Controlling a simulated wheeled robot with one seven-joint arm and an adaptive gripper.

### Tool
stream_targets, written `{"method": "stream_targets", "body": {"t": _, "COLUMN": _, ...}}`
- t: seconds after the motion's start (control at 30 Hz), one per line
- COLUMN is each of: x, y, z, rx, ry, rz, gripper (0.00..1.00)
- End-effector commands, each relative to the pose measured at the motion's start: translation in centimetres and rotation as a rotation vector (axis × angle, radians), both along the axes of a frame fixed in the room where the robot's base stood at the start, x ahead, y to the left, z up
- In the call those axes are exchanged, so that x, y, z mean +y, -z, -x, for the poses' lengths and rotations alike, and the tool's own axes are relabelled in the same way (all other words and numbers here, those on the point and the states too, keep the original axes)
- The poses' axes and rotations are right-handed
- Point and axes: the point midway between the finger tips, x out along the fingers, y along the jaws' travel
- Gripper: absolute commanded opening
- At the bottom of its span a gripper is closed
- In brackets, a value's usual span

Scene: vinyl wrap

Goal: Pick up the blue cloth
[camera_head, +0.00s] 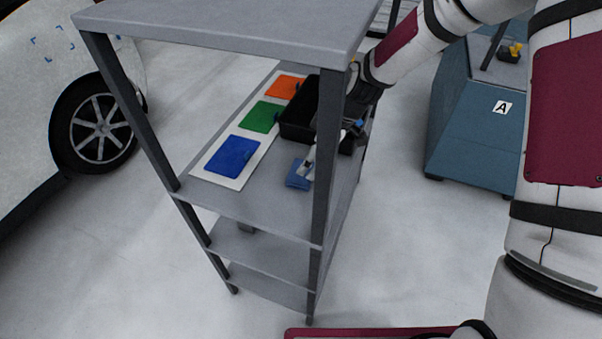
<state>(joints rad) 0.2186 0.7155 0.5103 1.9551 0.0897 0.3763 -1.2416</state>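The blue cloth (232,156) lies flat at the near end of a white board (226,182) on the upper inner shelf of a grey rack. The green cloth (261,117) and the orange cloth (286,87) lie farther along the same board. My arm reaches in from the upper right. My gripper (356,116) is at the right side of the rack, beside a black bin and apart from the blue cloth. The rack's post partly hides it, and its fingers cannot be made out.
The black bin (299,118) stands right of the board. A small blue item (297,177) with a white part lies near the front right post. The rack's top (235,30) overhangs the shelf. A white car (45,90) is at left; a blue-grey cabinet (470,135) is at right.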

Motion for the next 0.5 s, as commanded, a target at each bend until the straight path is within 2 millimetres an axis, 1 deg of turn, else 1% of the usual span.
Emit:
{"method": "stream_targets", "body": {"t": 0.03, "x": 0.3, "y": 0.5, "z": 0.0, "rx": 0.001, "ry": -0.001, "rz": 0.0, "gripper": 0.98}}
{"method": "stream_targets", "body": {"t": 0.27, "x": 0.8, "y": 1.8, "z": 0.0, "rx": 0.002, "ry": 0.0, "rz": 0.0, "gripper": 0.98}}
{"method": "stream_targets", "body": {"t": 0.5, "x": 2.1, "y": 4.6, "z": -0.4, "rx": 0.002, "ry": -0.001, "rz": 0.001, "gripper": 0.98}}
